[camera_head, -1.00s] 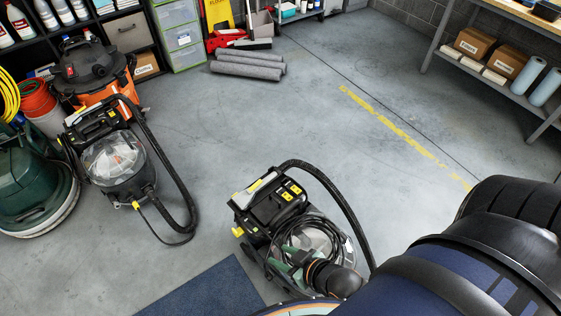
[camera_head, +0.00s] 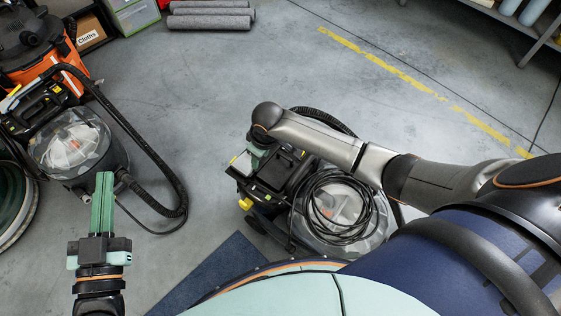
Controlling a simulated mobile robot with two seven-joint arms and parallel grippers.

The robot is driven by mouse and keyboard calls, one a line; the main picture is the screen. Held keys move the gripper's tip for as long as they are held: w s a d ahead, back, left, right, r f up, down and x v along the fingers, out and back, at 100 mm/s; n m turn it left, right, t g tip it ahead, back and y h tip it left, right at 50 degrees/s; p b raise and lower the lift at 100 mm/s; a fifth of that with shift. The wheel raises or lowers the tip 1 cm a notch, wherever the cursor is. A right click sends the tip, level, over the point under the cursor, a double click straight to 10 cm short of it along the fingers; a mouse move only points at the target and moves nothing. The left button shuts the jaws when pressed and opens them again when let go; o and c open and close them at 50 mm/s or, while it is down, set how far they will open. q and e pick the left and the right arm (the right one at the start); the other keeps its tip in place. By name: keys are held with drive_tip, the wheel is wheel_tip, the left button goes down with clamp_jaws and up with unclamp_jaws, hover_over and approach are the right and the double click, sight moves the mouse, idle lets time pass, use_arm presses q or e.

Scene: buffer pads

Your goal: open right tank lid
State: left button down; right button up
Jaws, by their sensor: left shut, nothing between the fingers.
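The right machine (camera_head: 270,192) stands on the floor at the centre. Its clear domed tank (camera_head: 378,226) faces down-right, with a coiled black cable over it. The tank lid looks closed. My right arm reaches in from the right above the machine and hides part of it. My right gripper (camera_head: 256,156) shows only as a bit of green below the wrist, at the machine's far-left end; its fingers are mostly hidden, and I cannot tell whether it touches. My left gripper (camera_head: 103,205) is shut and empty at lower left, apart from both machines.
A similar machine with a clear tank (camera_head: 70,145) and black hose stands at left, close beyond my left gripper. An orange and black vacuum (camera_head: 35,60) is behind it. A blue mat (camera_head: 212,270) lies below the centre.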

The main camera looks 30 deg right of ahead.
drive_tip(key=w+d+r+g+h+b, duration=0.1)
drive_tip(key=w+d+h+b, duration=0.25)
drive_tip(key=d, duration=0.25)
drive_tip(key=b, duration=0.3)
hover_over(281, 154)
drive_tip(key=a, duration=0.1)
wheel_tip(281, 154, down, 6)
drive_tip(key=shift+y, duration=0.45)
drive_tip(key=x, duration=0.1)
drive_tip(key=b+x, duration=0.2)
drive_tip(key=x, duration=0.1)
drive_tip(key=shift+s+a+f, duration=0.1)
drive_tip(key=shift+s+a, duration=0.1)
drive_tip(key=shift+s, duration=0.2)
use_arm(q)
drive_tip(key=s+d+r+m+t+h, duration=0.2)
drive_tip(key=s+r+m+h, duration=0.4)
drive_tip(key=h, duration=0.3)
drive_tip(key=shift+s+r+m+t+b, duration=0.35)
drive_tip(key=shift+s+r+t, duration=0.2)
drive_tip(key=shift+r, duration=0.25)
use_arm(e)
drive_tip(key=shift+x, duration=0.8)
use_arm(q)
drive_tip(key=shift+w+d, duration=0.1)
use_arm(e)
clamp_jaws()
